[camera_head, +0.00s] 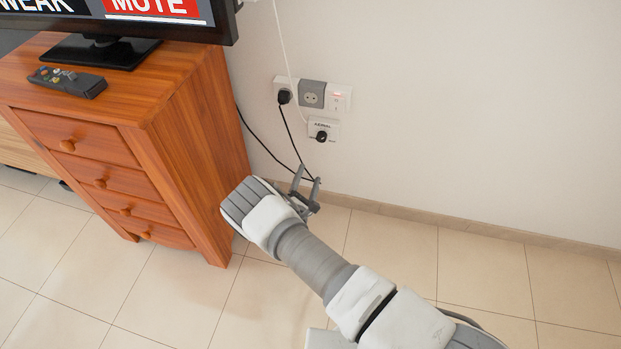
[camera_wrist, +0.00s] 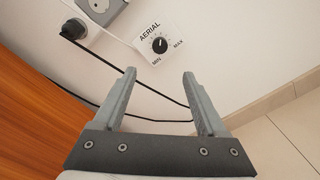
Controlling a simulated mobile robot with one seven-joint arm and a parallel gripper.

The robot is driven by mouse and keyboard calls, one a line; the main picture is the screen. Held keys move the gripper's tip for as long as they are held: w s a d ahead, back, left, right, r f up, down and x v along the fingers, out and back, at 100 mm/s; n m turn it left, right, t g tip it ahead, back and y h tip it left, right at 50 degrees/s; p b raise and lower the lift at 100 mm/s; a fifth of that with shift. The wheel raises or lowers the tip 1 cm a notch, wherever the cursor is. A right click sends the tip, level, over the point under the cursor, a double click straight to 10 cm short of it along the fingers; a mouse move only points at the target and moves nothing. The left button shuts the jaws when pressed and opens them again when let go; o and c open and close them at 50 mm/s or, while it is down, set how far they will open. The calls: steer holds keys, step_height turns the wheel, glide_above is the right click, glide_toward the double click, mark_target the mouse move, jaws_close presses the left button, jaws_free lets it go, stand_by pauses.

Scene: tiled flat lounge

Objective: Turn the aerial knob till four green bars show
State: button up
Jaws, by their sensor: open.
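The aerial knob (camera_head: 321,136) is a small black dial on a white wall plate (camera_head: 331,124) marked AERIAL. In the wrist view the knob (camera_wrist: 159,45) has a pale pointer line and sits between MIN and MAX marks. My gripper (camera_head: 306,173) is open and empty, below the plate in the head view. In the wrist view my gripper's two fingers (camera_wrist: 158,75) point toward the wall, with the knob beyond their tips and apart from them. The TV screen (camera_head: 150,8) is cut off by the top edge; parts of the words WEAK and MUTE show. No green bars are visible.
A wooden chest of drawers (camera_head: 190,120) stands close to the left of my gripper, with a remote (camera_head: 67,82) on top. Wall sockets (camera_head: 312,94) with a black plug (camera_head: 284,97) are above the plate. Black cables hang near my fingers. The wall and floor to the right are clear.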

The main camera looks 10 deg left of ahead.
steer(key=shift+s, duration=0.25)
stand_by(0.5)
